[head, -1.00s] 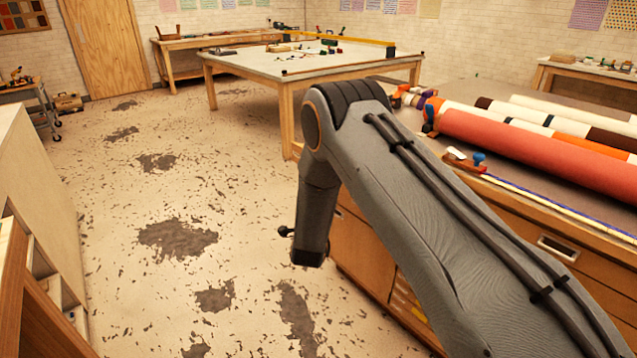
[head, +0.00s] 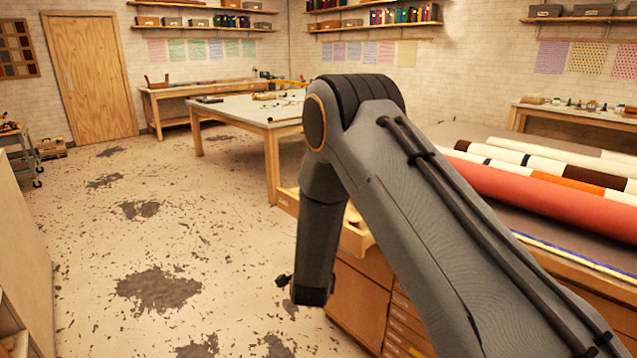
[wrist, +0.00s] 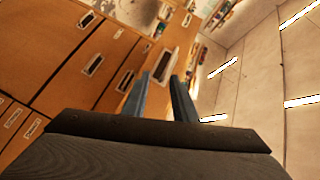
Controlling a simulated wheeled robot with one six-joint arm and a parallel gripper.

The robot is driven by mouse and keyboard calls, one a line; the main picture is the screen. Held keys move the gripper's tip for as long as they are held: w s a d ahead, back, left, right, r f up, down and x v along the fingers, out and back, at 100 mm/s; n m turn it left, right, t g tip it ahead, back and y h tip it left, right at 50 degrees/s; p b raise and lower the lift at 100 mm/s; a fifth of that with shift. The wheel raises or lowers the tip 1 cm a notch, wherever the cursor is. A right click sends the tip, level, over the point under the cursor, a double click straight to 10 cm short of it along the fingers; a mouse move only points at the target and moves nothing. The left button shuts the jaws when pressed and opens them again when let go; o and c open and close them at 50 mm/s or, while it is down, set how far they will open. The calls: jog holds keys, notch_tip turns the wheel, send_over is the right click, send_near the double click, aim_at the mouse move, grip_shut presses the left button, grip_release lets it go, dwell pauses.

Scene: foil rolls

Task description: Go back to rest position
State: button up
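My arm crosses the right half of the head view, raised and bent, with its forearm hanging down over the floor beside the drawer cabinet. In the wrist view my gripper (wrist: 161,78) shows two blue-grey fingers standing apart, with nothing between them. The fingers cannot be made out in the head view. A large red roll (head: 550,195) lies on the worktable (head: 465,133) at the right, partly hidden behind my arm. White, black-banded and orange-banded rolls (head: 520,158) lie behind it.
A drawer cabinet (head: 358,300) stands under the worktable, close to my forearm. A pale table (head: 235,108) stands farther back. A light cabinet (head: 25,250) edges the left side. The patchy floor (head: 200,230) between them is open. Shelves (head: 375,27) line the back wall.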

jog(key=s+d+r+n+g, duration=0.3)
jog(key=s+d+n+g, duration=0.5)
jog(key=s+d, duration=0.45)
jog(key=s+d+r+n+g, duration=0.1)
jog(key=s+d+n+g, duration=0.1)
jog(key=s, duration=0.7)
jog(key=s+d+r+n+g, duration=0.1)
jog(key=s+d+n+g, duration=0.1)
jog(key=s, duration=0.7)
jog(key=s+d+r+n+g, duration=0.2)
jog(key=s+d+g, duration=0.2)
jog(key=s, duration=0.5)
jog(key=shift+s+d, duration=0.3)
jog(key=shift+d, duration=0.65)
